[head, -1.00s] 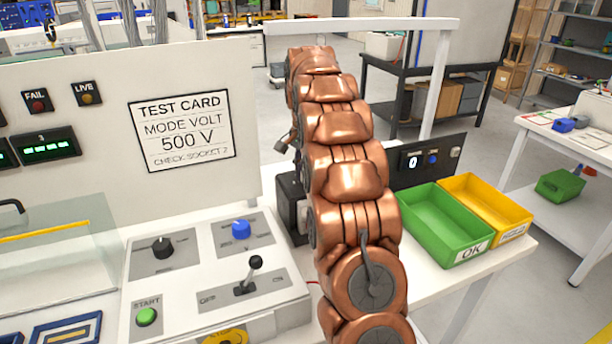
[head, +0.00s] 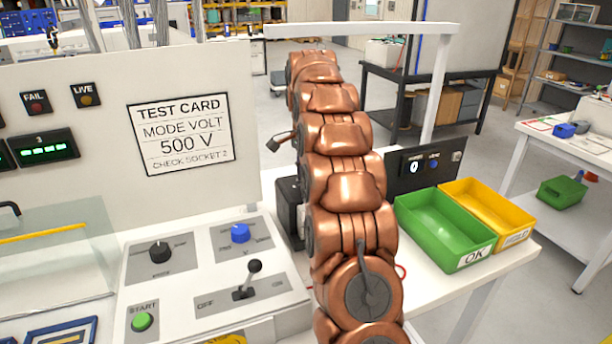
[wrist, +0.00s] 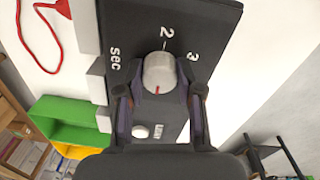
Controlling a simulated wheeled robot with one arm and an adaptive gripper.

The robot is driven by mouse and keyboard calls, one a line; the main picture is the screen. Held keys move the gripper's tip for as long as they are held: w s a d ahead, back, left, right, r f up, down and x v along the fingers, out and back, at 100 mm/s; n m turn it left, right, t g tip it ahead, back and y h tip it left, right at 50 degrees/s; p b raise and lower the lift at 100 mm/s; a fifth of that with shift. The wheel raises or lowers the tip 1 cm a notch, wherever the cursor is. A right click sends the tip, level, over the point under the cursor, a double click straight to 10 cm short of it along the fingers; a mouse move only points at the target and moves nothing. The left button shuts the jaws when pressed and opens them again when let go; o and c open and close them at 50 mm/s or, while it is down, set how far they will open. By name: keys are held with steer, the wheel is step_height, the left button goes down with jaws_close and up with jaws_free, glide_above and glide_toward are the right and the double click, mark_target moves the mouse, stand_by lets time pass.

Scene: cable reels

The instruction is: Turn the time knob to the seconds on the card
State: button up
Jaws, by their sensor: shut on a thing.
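The time knob (wrist: 159,73) is a pale grey round knob on a dark panel (wrist: 218,22) in the wrist view. "2" is printed above it, "3" to its upper right and "SEC" to its left. A red mark on the knob points toward the bottom of the picture. My gripper (wrist: 162,98) is shut on the knob, one dark finger on each side. In the head view my arm hides the gripper and knob. The test card (head: 180,133) reads "MODE VOLT", "500 V" and "CHECK SOCKET 2"; I see no seconds on it.
A white button (wrist: 140,131) sits below the knob on the panel. A green bin (head: 440,229) and a yellow bin (head: 489,209) stand right of my arm. A console (head: 203,265) with a black knob, blue knob, lever and green start button lies left.

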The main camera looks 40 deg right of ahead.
steer(key=o, duration=1.2)
steer(key=shift+c, duration=0.2)
